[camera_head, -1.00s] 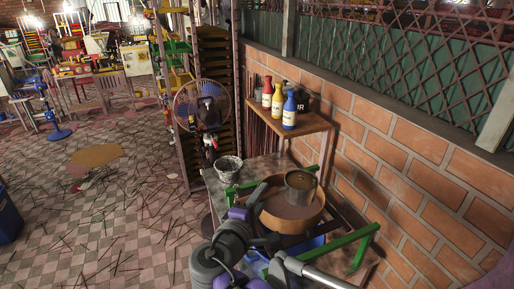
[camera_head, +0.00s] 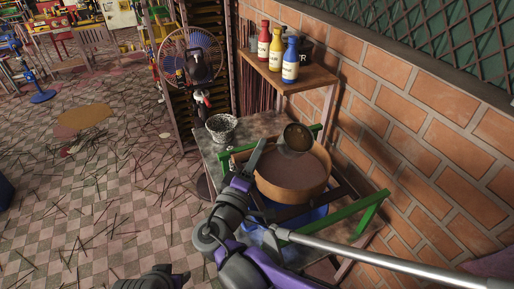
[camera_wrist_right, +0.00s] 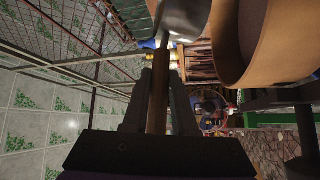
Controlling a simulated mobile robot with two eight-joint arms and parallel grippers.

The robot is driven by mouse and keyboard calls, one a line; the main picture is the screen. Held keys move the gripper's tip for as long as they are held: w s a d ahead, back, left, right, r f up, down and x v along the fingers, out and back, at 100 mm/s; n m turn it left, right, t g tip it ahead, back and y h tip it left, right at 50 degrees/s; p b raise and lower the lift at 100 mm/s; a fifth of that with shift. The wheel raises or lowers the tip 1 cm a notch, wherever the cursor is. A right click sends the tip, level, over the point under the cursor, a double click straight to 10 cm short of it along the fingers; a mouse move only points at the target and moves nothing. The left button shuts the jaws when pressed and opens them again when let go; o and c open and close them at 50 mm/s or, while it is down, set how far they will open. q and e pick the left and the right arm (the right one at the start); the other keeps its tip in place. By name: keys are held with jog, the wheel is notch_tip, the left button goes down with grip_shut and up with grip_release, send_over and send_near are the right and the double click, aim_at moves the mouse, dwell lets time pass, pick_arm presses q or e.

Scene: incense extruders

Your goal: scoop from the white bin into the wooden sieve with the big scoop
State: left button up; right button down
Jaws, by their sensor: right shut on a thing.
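The round wooden sieve (camera_head: 292,192) sits on the table with a brown surface inside. My right gripper (camera_head: 259,154) is shut on the wooden handle (camera_wrist_right: 157,98) of the big scoop. The scoop's metal cup (camera_head: 297,138) is over the sieve's far rim, tilted with its mouth toward the head camera and brown inside. In the right wrist view the cup (camera_wrist_right: 183,18) is beside the sieve (camera_wrist_right: 268,55). A whitish speckled bucket (camera_head: 221,128) stands left of the sieve; I cannot tell whether it is the white bin. My left gripper (camera_head: 155,278) shows partly at the bottom edge; its jaws are unclear.
A blue basin (camera_head: 303,219) lies under the sieve, between green bars (camera_head: 357,212). A wooden shelf (camera_head: 290,75) with several bottles stands behind, against the brick wall (camera_head: 420,130). A fan (camera_head: 190,55) stands at the back left. Sticks litter the floor.

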jog(key=shift+s+f+m+h, duration=0.2)
jog(key=shift+m+h, duration=0.5)
jog(key=shift+m, duration=0.3)
jog(key=m+h, duration=0.1)
jog(key=m, duration=0.1)
jog(key=m+h, duration=0.2)
jog(key=m+h+b, duration=0.1)
jog(key=m, duration=0.1)
jog(key=shift+w+f+h, duration=0.2)
jog(key=shift+w+h, duration=0.1)
jog(key=m+h, duration=0.1)
jog(key=m, duration=0.1)
jog(key=m+g+h, duration=0.1)
jog(key=m+h, duration=0.1)
jog(key=m, duration=0.1)
jog(key=shift+s+d+r+m+g, duration=0.1)
jog(key=shift+s+m+g, duration=0.15)
jog(key=shift+m+g, duration=0.05)
jog(key=shift+s+m+g+h, duration=0.1)
jog(key=shift+m+g+h, duration=0.6)
jog(key=shift+m, duration=0.4)
jog(key=m+g+h, duration=0.1)
jog(key=m, duration=0.2)
jog(key=shift+g+h, duration=0.4)
pick_arm(q)
jog(key=shift+s+f, duration=0.15)
jog(key=shift+f, duration=0.8)
jog(key=shift+s, duration=0.1)
pick_arm(e)
jog(key=shift+s+d, duration=0.1)
